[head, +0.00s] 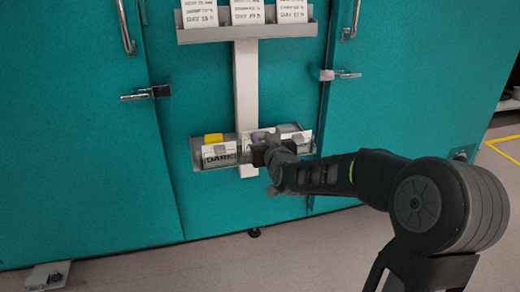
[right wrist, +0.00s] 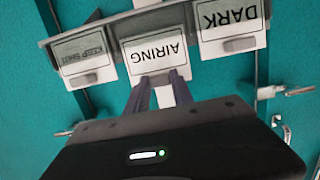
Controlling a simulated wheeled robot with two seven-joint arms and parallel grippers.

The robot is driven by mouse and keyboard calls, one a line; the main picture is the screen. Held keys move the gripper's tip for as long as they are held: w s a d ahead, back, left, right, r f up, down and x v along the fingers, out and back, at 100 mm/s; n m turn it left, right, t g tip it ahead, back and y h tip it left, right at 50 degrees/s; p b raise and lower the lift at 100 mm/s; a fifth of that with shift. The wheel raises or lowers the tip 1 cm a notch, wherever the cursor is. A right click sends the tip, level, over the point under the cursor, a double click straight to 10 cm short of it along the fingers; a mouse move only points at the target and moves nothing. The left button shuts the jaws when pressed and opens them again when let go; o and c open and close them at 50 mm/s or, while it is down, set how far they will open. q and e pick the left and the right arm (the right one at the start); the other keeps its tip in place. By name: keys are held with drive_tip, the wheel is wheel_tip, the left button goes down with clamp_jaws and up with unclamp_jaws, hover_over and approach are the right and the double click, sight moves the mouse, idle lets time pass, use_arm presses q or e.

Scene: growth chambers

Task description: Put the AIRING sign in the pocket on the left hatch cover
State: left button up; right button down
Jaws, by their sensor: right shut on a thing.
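The AIRING sign (right wrist: 155,50) is a white card, upside down in the right wrist view, in the middle of a grey rack (right wrist: 93,27). My right gripper (right wrist: 158,88) is shut on the lower part of its front. In the head view my right gripper (head: 268,150) is at the low rack (head: 198,165) and hides most of that sign. The DARK sign (right wrist: 232,25) and the KEEP SHUT sign (right wrist: 84,58) stand on either side of it. I cannot make out the left hatch cover's pocket for certain. My left gripper is out of view.
An upper rack (head: 222,36) with several printed cards hangs on a pale post (head: 246,85) between teal doors. Door latches (head: 145,94) (head: 340,75) stick out on both sides. A grey fitting (head: 48,276) is low at left. The floor in front is clear.

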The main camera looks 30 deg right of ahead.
drive_tip(key=shift+r+p, duration=0.9)
drive_tip(key=shift+r, duration=0.55)
drive_tip(key=f+b+v, duration=0.1)
drive_tip(key=v, duration=0.9)
drive_tip(key=shift+f, duration=0.75)
drive_tip(key=shift+a, duration=0.1)
